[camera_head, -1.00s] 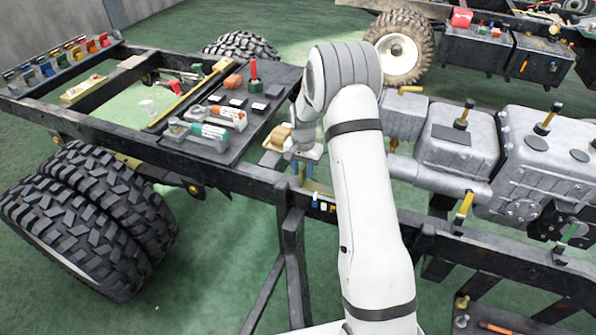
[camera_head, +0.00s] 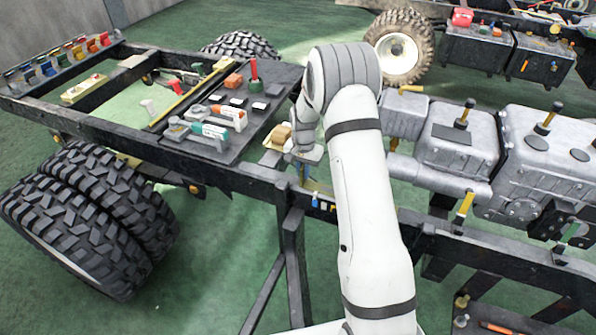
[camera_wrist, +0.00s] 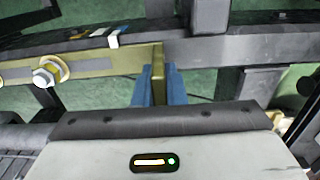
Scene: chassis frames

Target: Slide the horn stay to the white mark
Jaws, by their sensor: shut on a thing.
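The horn stay (camera_wrist: 115,61) is an olive-yellow bar along the side of the dark frame rail, with an upright tab at its right end. My gripper (camera_wrist: 158,72) has its blue fingers closed on that tab in the wrist view. In the head view my gripper (camera_head: 303,174) is at the rail, partly hidden by my wrist. The white mark (camera_wrist: 113,40) is a small patch on the rail just above the bar, left of the gripped tab. It also shows small in the head view (camera_head: 323,204).
A bolt with a pale washer (camera_wrist: 48,72) sits at the bar's left part. Blue and yellow patches lie near the white mark. A dark tray (camera_head: 225,145) with tools is on the frame left of my arm, and grey metal housings (camera_head: 460,150) stand to the right.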

